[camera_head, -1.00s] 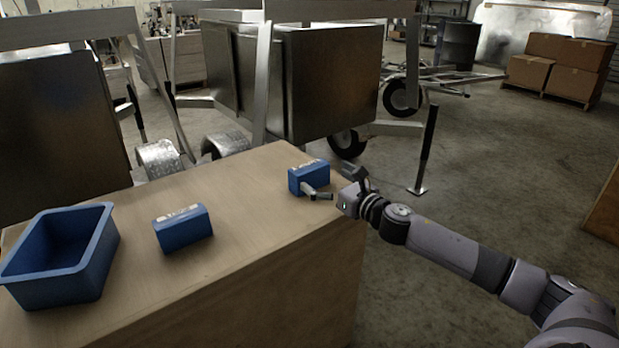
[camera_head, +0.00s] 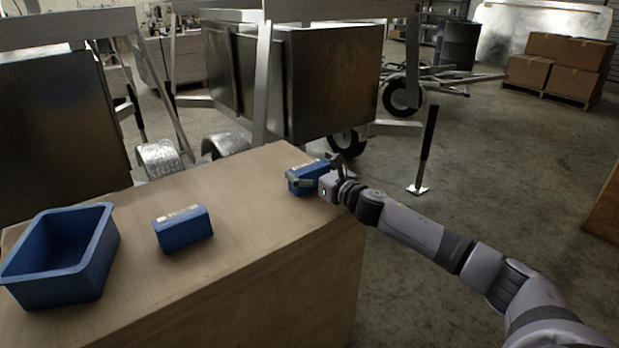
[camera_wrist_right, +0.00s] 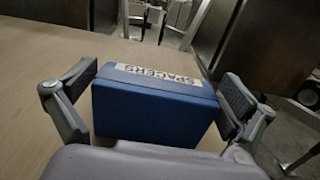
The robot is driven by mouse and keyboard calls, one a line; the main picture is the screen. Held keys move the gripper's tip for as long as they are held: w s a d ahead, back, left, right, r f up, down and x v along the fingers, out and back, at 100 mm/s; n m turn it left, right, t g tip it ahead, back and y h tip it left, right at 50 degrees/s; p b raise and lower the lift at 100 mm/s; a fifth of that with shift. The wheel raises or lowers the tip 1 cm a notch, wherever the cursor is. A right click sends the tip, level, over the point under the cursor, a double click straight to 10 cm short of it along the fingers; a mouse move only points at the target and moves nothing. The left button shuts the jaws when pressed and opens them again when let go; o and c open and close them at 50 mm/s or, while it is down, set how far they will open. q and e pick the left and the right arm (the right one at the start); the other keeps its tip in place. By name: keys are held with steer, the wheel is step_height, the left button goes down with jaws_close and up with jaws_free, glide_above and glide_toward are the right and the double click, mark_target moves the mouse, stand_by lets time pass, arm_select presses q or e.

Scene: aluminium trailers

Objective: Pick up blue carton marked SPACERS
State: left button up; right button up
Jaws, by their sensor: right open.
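The blue carton marked SPACERS (camera_wrist_right: 155,108) stands on the wooden bench top. Its white label reads SPACERS in the right wrist view. In the head view the same carton (camera_head: 299,185) is near the right end of the bench, partly hidden by my right gripper (camera_head: 315,172). My right gripper (camera_wrist_right: 158,95) is open, with one finger on each side of the carton. A small gap shows at the left finger; the right finger is close to the carton, and I cannot tell if it touches. My left gripper is not in view.
A second blue carton (camera_head: 184,230) and an open blue bin (camera_head: 92,268) stand on the bench (camera_head: 235,245) to the left. Bare bench lies between the two cartons. Metal trailers (camera_head: 330,80) stand behind the bench, and a black-handled post (camera_head: 428,140) stands right of it.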

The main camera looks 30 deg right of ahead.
steer(key=c, duration=1)
steer(key=shift+c, duration=0.2)
